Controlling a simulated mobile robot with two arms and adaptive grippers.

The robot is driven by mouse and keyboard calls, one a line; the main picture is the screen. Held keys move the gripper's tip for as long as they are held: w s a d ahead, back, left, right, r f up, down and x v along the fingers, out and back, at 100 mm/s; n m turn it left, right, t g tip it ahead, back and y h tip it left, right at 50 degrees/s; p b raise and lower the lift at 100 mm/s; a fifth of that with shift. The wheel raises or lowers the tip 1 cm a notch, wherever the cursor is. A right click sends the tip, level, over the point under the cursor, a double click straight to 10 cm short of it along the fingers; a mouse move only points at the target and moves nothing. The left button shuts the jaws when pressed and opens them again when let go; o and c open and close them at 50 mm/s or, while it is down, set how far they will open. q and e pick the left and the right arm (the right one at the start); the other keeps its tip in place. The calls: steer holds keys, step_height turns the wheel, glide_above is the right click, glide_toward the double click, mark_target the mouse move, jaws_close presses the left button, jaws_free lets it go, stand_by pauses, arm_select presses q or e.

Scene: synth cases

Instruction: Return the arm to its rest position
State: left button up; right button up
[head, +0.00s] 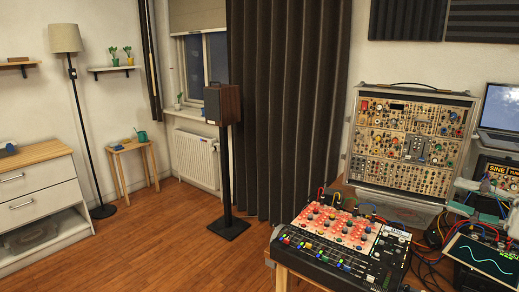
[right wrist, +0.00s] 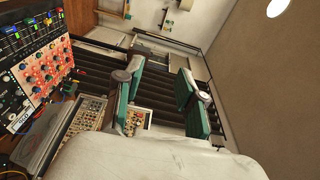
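My right gripper (head: 484,198) shows at the right edge of the head view, in front of the synth case and above the cables. In the right wrist view its two teal-padded fingers (right wrist: 160,82) stand well apart with nothing between them, so it is open and empty. The pale body of the gripper fills the bottom of that view. My left gripper is in neither view.
A mixer with red panels (head: 335,240) sits on the table, bottom right. Behind it stands a modular synth case (head: 410,137). A laptop (head: 500,108) and a screen with a wave trace (head: 485,260) are at right. The wooden floor (head: 180,245) is open.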

steer(key=w+d+f+m+t+h, duration=0.3)
steer(key=d+f+m, duration=0.2)
steer(key=f+m, duration=0.6)
steer(key=w+d+f+m+t+h, duration=0.25)
steer(key=d+f+m, duration=0.25)
steer(key=f+m, duration=0.55)
steer(key=s+f+m+g+h, duration=0.2)
steer(key=s+f+m+h, duration=0.15)
steer(key=f+m, duration=0.9)
steer(key=s+f+m+g+h, duration=0.3)
steer(key=f+m, duration=0.4)
steer(key=f, duration=1.1)
steer(key=s+a+f+m+g+h, duration=0.1)
steer(key=s+a+f+m+g, duration=0.35)
steer(key=s+f, duration=0.6)
steer(key=s+a+f+m+g+h, duration=0.15)
steer(key=s+a+f+m, duration=0.35)
steer(key=s+f+m, duration=0.5)
steer(key=s+a+f+m+g, duration=0.1)
steer(key=s+a+f+g, duration=0.1)
steer(key=s+a+f, duration=0.2)
steer(key=s+a+f+m+g+y, duration=0.1)
steer(key=s+a+f+m+g, duration=0.1)
steer(key=s+a, duration=0.4)
steer(key=s+a+f+m+g+y, duration=0.1)
steer(key=s+a+f, duration=0.4)
steer(key=s, duration=0.6)
steer(key=shift+s+f+m+g, duration=0.35)
steer(key=shift+m+g, duration=0.1)
steer(key=shift+g, duration=0.3)
